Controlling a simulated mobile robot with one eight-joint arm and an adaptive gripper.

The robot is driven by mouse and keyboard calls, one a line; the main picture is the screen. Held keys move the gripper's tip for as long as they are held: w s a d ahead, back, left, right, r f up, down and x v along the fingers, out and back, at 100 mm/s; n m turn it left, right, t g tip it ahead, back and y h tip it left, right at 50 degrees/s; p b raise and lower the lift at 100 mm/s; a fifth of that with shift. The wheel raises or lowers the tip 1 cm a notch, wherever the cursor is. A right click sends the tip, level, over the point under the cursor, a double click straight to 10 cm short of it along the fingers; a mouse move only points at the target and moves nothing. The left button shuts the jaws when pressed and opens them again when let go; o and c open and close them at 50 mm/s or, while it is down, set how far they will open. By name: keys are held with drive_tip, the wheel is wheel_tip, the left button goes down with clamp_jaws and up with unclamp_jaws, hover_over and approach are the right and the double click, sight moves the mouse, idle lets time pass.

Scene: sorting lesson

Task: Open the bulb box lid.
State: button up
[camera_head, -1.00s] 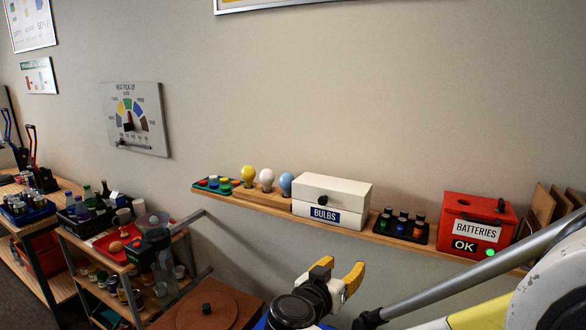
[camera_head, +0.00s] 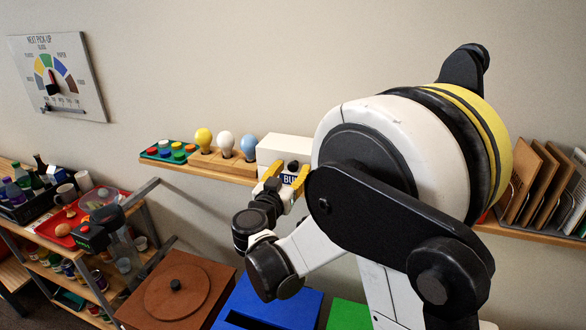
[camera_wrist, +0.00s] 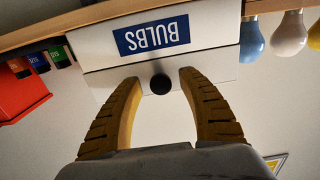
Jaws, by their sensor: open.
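The white bulb box (camera_head: 285,148) stands on the wall shelf, partly hidden behind my arm in the head view. In the wrist view the bulb box (camera_wrist: 215,35) appears upside down, with its blue BULBS label and its lid (camera_wrist: 105,80) shut. A round black knob (camera_wrist: 160,84) sits on the lid's front. My gripper (camera_head: 286,178) is in front of the box. In the wrist view my gripper (camera_wrist: 158,80) is open, with one yellow finger on each side of the knob. I cannot tell whether either finger touches it.
On the shelf (camera_head: 215,170), a yellow bulb (camera_head: 203,138), a white bulb (camera_head: 225,143) and a blue bulb (camera_head: 247,146) stand left of the box. In the wrist view the red battery box (camera_wrist: 20,92) and small batteries (camera_wrist: 38,62) are at the left.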

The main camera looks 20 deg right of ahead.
drive_tip(key=shift+w+d, duration=0.3)
drive_tip(key=shift+w, duration=0.15)
clamp_jaws()
drive_tip(key=shift+r, duration=0.1)
